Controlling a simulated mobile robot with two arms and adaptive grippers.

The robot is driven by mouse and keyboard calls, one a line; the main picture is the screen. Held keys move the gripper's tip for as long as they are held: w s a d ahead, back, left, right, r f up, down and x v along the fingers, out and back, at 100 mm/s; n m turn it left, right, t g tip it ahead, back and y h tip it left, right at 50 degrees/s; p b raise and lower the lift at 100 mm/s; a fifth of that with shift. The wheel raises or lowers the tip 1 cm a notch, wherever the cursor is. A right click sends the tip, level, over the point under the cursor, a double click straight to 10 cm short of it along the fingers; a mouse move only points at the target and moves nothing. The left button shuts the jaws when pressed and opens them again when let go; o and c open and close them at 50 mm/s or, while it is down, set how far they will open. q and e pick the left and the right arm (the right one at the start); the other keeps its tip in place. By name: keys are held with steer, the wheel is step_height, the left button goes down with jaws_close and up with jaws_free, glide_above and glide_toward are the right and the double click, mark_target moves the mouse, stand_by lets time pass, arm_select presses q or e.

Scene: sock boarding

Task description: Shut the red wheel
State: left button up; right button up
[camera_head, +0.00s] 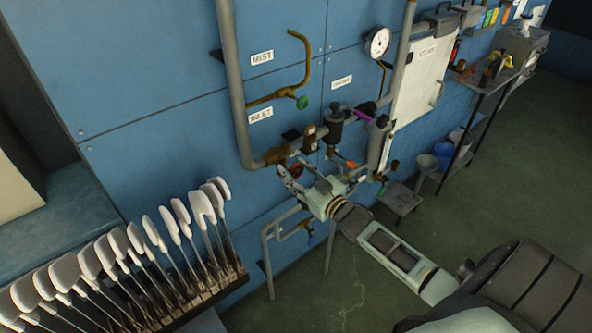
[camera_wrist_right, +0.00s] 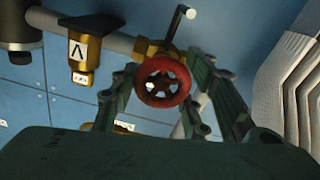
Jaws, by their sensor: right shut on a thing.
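The red wheel (camera_wrist_right: 162,81) is a small spoked handwheel on a brass valve (camera_wrist_right: 150,48), near the middle of the right wrist view. In the head view a bit of the red wheel (camera_head: 296,170) shows at the low pipe, partly behind my gripper. My right gripper (camera_wrist_right: 162,90) has its two green-grey fingers on either side of the wheel and is shut on it. In the head view the right gripper (camera_head: 290,176) reaches the pipework from the right. My left gripper is not in view.
A grey pipe (camera_head: 234,85) runs down the blue wall and turns right along the valves. A green knob (camera_head: 302,102) sits above on a brass pipe, and a gauge (camera_head: 377,42) is higher right. White sock boards (camera_head: 115,242) stand in a rack at lower left.

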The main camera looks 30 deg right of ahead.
steer(key=m, duration=0.5)
steer(key=shift+d+m, duration=0.1)
steer(key=shift+m, duration=0.2)
steer(key=shift+f+m, duration=0.15)
steer(key=shift+m, duration=2.05)
steer(key=shift+f, duration=0.1)
steer(key=o, duration=1.2)
steer(key=shift+c, duration=0.2)
steer(key=s, duration=1.2)
steer(key=shift+d, duration=0.4)
